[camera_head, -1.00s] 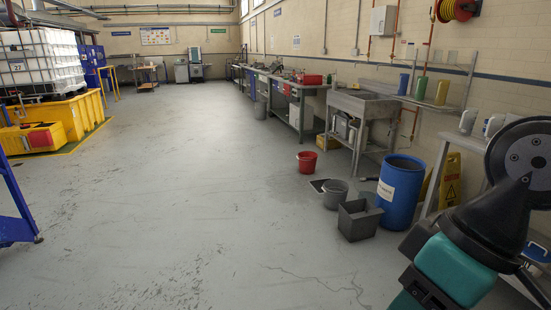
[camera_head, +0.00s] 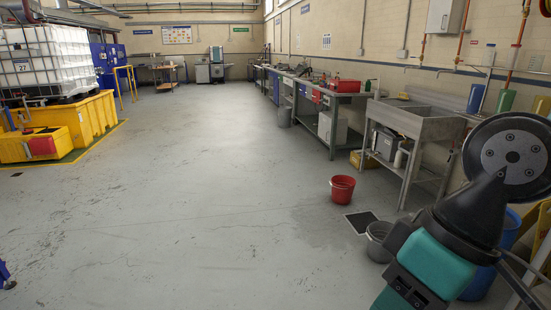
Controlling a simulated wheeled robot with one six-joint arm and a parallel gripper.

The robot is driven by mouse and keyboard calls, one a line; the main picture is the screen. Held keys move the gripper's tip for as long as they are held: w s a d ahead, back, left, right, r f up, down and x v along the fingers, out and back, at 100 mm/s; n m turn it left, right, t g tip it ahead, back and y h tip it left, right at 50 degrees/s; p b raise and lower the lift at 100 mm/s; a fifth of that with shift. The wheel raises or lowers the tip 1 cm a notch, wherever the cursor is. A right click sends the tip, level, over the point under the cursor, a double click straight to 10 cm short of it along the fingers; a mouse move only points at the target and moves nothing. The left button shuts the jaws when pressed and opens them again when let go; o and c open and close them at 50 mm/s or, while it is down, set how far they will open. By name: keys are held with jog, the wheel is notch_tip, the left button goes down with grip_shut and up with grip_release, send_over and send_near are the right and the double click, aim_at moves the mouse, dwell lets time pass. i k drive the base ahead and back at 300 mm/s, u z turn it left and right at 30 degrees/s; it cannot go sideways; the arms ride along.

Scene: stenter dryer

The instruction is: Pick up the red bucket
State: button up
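The red bucket (camera_head: 342,189) stands upright on the grey floor, right of the middle of the view. It is open at the top. It stands in front of the steel sink bench and apart from other things. My arm shows at the lower right, with a black and teal part near the camera. I cannot make out gripper fingers in this view. The bucket is well ahead of my arm, and nothing touches it.
A floor drain (camera_head: 361,221) and a grey bucket (camera_head: 378,241) lie between the red bucket and my arm. A steel sink bench (camera_head: 414,124) stands behind to the right. A blue drum (camera_head: 484,282) is partly hidden by my arm. The floor to the left is wide and clear.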

aim_at(342, 196)
jog(key=i, duration=2)
jog(key=z, duration=0.25)
jog(key=i, duration=2.1)
jog(key=z, duration=0.5)
jog(key=i, duration=1.5)
jog(key=z, duration=0.1)
